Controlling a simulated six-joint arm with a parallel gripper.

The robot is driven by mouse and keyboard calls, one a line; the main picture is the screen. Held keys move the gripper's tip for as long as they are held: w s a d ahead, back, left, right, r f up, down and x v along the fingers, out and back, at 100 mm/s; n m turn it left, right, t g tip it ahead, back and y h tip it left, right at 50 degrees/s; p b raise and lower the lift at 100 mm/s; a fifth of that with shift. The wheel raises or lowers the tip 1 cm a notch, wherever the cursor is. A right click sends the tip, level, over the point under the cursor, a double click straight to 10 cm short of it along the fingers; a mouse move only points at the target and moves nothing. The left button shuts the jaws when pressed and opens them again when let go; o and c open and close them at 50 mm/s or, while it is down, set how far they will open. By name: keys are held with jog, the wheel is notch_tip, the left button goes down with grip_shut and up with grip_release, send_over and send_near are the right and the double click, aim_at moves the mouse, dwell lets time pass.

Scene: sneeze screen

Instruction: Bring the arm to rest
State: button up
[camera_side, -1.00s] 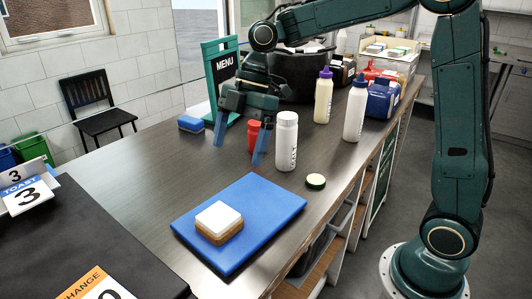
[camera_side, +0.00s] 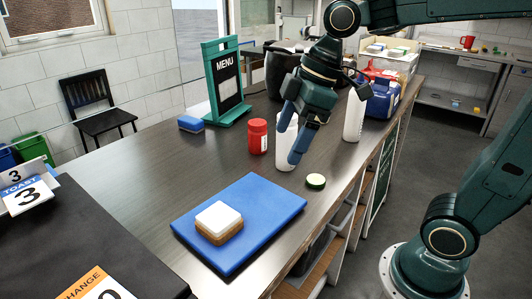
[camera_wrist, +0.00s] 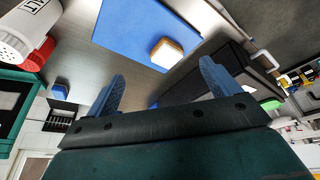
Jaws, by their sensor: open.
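My gripper (camera_side: 298,134) hangs over the counter in the side view, in front of the white salt shaker (camera_side: 284,152) and partly hiding it. In the wrist view my gripper (camera_wrist: 160,92) shows its two blue fingers spread wide with nothing between them. The blue board (camera_side: 240,222) lies on the counter nearer the camera, with a slice of bread topped in white (camera_side: 218,220) on it. In the wrist view the board (camera_wrist: 135,30) and the bread (camera_wrist: 167,52) lie beyond the fingers.
A red jar (camera_side: 258,137) and the menu stand (camera_side: 224,80) are left of my gripper. A white bottle (camera_side: 354,115) and a blue container (camera_side: 383,98) stand to its right. The counter's left middle (camera_side: 150,180) is bare.

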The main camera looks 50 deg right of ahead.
jog(key=s+d+f+m+t+h, duration=0.2)
jog(key=s+d+m, duration=0.3)
jog(key=s+m, duration=0.4)
jog(key=shift+s+d+f+h, duration=0.15)
jog(key=shift+s+d+h, duration=0.15)
jog(key=shift+s, duration=0.9)
